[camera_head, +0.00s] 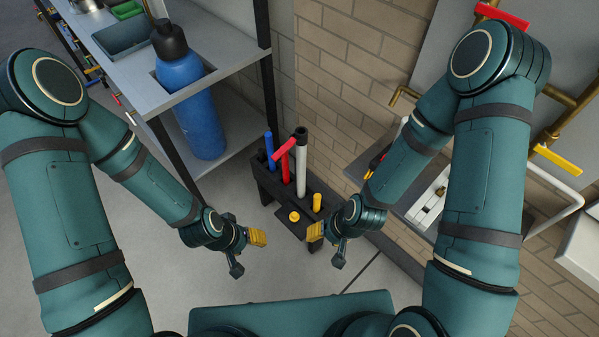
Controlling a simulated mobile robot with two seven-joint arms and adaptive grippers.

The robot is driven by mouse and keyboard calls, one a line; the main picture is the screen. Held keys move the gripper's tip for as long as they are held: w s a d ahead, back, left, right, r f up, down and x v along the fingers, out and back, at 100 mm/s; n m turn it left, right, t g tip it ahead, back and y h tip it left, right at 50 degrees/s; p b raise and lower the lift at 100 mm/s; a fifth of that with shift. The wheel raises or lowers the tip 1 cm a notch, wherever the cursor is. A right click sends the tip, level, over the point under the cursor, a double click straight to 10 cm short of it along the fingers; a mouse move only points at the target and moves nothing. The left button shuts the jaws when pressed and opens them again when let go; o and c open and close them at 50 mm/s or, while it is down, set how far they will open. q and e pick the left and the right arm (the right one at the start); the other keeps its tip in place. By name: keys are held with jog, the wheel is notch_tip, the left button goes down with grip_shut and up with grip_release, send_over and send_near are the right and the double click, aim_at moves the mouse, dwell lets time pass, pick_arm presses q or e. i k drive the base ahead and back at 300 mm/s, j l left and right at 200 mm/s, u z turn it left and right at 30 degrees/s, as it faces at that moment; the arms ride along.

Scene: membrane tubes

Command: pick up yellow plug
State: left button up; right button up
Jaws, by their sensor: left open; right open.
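A black stand (262,182) on the floor holds upright tubes and yellow pieces. A small round yellow piece (294,216) sits on its front part, and a short upright yellow cylinder (317,202) stands to the right of it. I cannot tell which of the two is the yellow plug. My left gripper (248,252) is open and empty, to the left of the stand in the picture. My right gripper (327,246) is open and empty, just below the yellow cylinder in the picture. Neither gripper visibly holds anything.
A blue tube (269,148), a red-handled tube (285,162) and a grey tube (301,166) rise from the stand. A large blue bottle (193,105) is in the shelf (215,62) at left. A brick wall and pipes are at right. The floor at left is clear.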

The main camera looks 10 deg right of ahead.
aim_at(294, 216)
jog(key=i+j+z, duration=0.1)
jog(key=z, duration=0.55)
jog(key=i+j+z, duration=0.1)
jog(key=j+z, duration=0.15)
jog(key=j, duration=0.25)
jog(key=i+j+z, duration=0.1)
jog(key=j+z, duration=0.15)
jog(key=j, duration=0.2)
jog(key=j+z, duration=0.15)
jog(key=j, duration=0.85)
jog(key=i+j, duration=0.3)
jog(key=j, duration=0.2)
